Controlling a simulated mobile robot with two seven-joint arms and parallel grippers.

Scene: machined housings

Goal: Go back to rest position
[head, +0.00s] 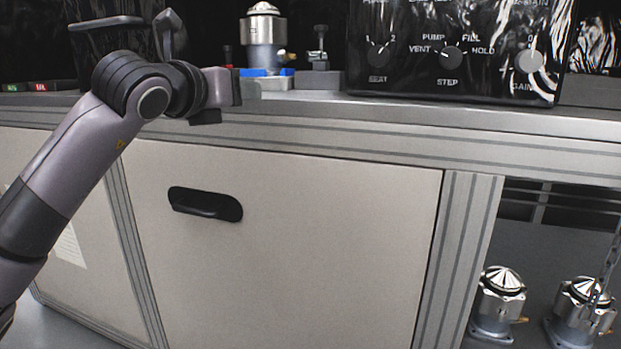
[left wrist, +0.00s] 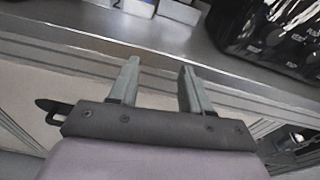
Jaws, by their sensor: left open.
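My left gripper (head: 246,92) is at the front edge of the workbench, in front of the fixture area. In the left wrist view its two grey fingers (left wrist: 157,82) stand apart with nothing between them. The workbench edge and cabinet front lie beyond the fingertips. My right gripper is in neither view.
A metal housing (head: 263,32) stands on a blue fixture (head: 262,72) on the bench, behind my left gripper. A black control panel (head: 455,50) with knobs stands to the right. Two more housings (head: 499,300) (head: 583,308) sit on the lower shelf. The cabinet door (head: 300,230) has a black handle (head: 205,204).

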